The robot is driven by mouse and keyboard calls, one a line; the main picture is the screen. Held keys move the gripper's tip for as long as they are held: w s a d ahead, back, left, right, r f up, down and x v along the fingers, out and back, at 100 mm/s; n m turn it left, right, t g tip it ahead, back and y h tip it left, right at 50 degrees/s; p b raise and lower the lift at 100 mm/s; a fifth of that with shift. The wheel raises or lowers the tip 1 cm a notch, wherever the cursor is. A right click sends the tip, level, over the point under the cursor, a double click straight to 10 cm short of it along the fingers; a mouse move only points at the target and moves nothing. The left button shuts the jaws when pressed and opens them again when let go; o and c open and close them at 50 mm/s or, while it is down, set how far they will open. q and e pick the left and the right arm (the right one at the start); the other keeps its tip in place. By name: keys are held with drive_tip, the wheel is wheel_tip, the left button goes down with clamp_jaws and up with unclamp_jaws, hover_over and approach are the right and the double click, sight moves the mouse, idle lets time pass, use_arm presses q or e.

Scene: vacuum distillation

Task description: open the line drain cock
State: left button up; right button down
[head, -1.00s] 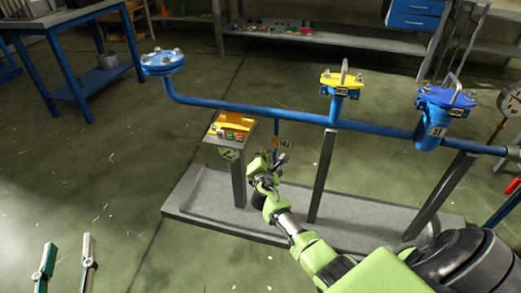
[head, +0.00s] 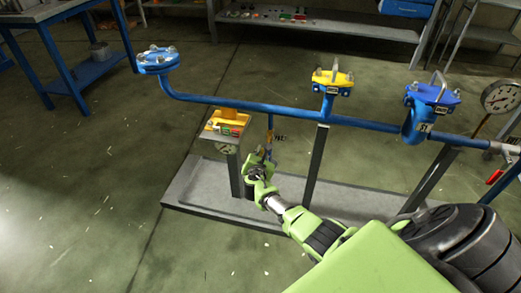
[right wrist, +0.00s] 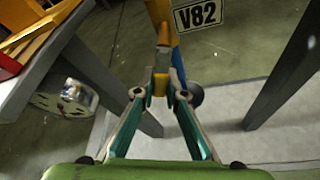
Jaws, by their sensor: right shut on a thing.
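The line drain cock (head: 268,139) hangs on a thin blue drop pipe below the blue line (head: 230,104). My right gripper (head: 262,163) is at the cock from below. In the right wrist view the right gripper's fingertips (right wrist: 160,92) are closed in on the yellow part's lower end, one finger on each side. The exact contact is small and partly hidden by the fingers. My left gripper is out of view.
A grey post with a yellow-topped box (head: 228,122) and a gauge stands close left of the right gripper. A grey support post (head: 312,165) stands to the right. A grey floor tray (head: 207,192) lies below. Blue and yellow flanged valves top the line.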

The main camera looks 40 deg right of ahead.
drive_tip(key=shift+s+f, duration=0.1)
drive_tip(key=shift+f, duration=0.05)
idle(0.4)
drive_tip(key=c, duration=2)
unclamp_jaws()
drive_tip(key=shift+c, duration=0.2)
drive_tip(key=v, duration=1.2)
